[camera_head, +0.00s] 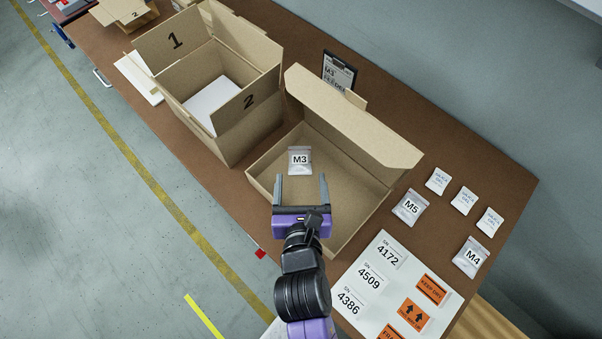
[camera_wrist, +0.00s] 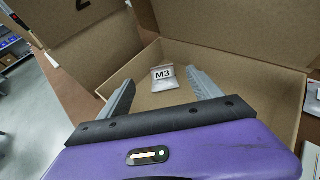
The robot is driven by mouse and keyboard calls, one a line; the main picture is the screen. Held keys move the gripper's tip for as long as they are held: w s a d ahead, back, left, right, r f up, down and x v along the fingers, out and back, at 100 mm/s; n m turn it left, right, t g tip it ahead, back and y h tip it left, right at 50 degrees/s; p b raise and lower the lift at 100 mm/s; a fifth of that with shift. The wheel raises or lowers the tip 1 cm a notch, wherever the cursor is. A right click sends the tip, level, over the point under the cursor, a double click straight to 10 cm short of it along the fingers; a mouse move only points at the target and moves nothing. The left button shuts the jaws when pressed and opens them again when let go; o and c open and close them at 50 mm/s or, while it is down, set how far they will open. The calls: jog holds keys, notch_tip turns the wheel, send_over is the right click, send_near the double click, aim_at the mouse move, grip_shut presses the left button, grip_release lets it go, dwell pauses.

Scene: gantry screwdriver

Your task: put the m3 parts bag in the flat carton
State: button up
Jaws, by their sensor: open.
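The M3 parts bag (camera_head: 300,160), a small silvery bag with a white label, lies on the floor of the flat carton (camera_head: 374,199), towards its left side. It also shows in the wrist view (camera_wrist: 163,78), beyond and between my fingers. The flat carton is shallow brown cardboard with its lid raised at the back. My gripper (camera_head: 301,178) is open and empty over the carton's front part, with the bag apart from the fingertips. My gripper also shows in the wrist view (camera_wrist: 165,82), its two grey fingers spread wide.
A tall open carton (camera_head: 185,85) with flaps marked 1 and 2 stands left of the flat carton. The M5 bag (camera_head: 410,207), M4 bag (camera_head: 470,257) and several small white packets (camera_head: 463,200) lie at right. A label sheet (camera_head: 375,280) lies in front. A dark clipboard (camera_head: 340,71) stands behind.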

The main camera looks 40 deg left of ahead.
jog(key=shift+v, duration=1.4)
notch_tip(320, 180, up, 5)
jog(key=m+y, duration=0.2)
jog(key=m, duration=0.9)
jog(key=s+d+r+m+t, duration=0.2)
jog(key=d+r+m+t, duration=0.1)
jog(key=d+m, duration=0.8)
jog(key=s+d+r+m+h, duration=0.1)
jog(key=s+d+m+h, duration=0.4)
jog(key=d+m, duration=0.6)
jog(key=s+d+r+m+t+h, duration=0.1)
jog(key=s+d+r+m+h, duration=0.1)
jog(key=s+d+m+h, duration=0.3)
jog(key=s+d+m, duration=0.3)
jog(key=d+m, duration=0.3)
jog(key=d, duration=0.3)
jog(key=shift+s+d+t+h, duration=0.15)
jog(key=shift+s+t+h, duration=0.15)
jog(key=shift+s, duration=0.1)
